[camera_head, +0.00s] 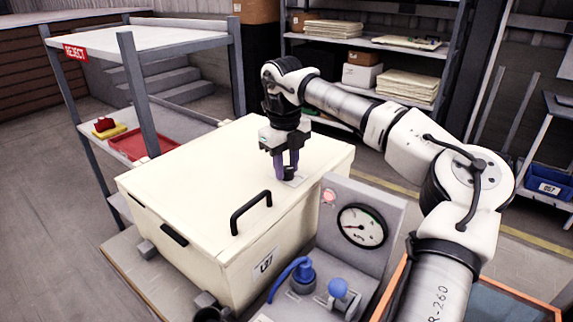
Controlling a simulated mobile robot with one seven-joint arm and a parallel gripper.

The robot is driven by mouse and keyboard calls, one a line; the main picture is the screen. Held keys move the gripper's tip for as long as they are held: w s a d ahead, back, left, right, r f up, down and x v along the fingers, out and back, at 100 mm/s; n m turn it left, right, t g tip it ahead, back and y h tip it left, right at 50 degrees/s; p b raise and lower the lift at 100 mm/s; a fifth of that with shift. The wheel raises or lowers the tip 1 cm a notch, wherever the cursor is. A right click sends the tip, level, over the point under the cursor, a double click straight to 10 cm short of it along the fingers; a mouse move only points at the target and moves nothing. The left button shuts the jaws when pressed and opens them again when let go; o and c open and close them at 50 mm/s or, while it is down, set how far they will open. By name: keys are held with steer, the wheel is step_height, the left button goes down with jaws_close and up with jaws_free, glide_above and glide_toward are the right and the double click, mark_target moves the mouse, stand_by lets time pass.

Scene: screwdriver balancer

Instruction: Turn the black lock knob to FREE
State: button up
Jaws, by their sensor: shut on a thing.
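My gripper (287,168) points straight down at the top of a cream box (215,175), near its far right part. Its two purple-blue fingers are shut on a small dark thing (289,174), which appears to be the black lock knob. It stands at a small grey plate (294,181) on the lid. The fingers cover most of the knob, so I cannot tell which way it points. No FREE marking is readable from here.
A black handle (250,211) rises from the lid left of my gripper. A grey panel with a gauge (362,226), a blue hose (290,272) and a blue knob (338,288) stands at the box's front right. A shelf rack (150,38) marked REJECT is behind left.

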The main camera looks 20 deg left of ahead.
steer(key=o, duration=1)
steer(key=r, duration=0.9)
steer(key=r+b, duration=0.1)
steer(key=r, duration=0.4)
steer(key=shift+s+a, duration=0.2)
steer(key=shift+s, duration=0.05)
